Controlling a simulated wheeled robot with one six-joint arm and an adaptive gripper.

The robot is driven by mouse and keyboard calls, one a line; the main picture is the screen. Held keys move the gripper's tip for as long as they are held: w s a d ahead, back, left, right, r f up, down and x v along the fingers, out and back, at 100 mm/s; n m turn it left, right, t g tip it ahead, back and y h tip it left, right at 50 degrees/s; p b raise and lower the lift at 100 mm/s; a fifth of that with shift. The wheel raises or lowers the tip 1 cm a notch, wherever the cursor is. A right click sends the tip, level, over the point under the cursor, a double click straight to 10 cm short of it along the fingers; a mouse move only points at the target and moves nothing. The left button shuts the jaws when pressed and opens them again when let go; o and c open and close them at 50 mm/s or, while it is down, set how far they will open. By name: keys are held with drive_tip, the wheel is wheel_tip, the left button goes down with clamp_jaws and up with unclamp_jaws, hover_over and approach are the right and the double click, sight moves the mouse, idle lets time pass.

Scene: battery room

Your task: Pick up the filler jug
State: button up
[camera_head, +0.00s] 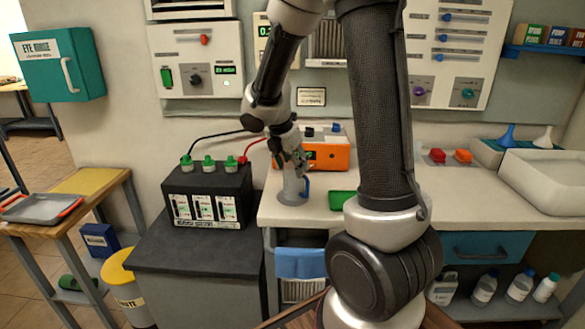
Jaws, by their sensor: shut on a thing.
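The filler jug (291,189) is a pale grey vessel with a wide base and a narrower upper part. The gripper hides the top of the jug.
An orange box (328,156) stands behind the jug, and a green tray (342,200) lies to its right. A black battery (208,194) with green caps stands on the dark cabinet at left. A white sink (550,178) is at far right.

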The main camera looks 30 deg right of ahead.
wheel_tip(320, 180, up, 10)
drive_tip(key=shift+f, duration=0.2)
idle(0.6)
idle(0.6)
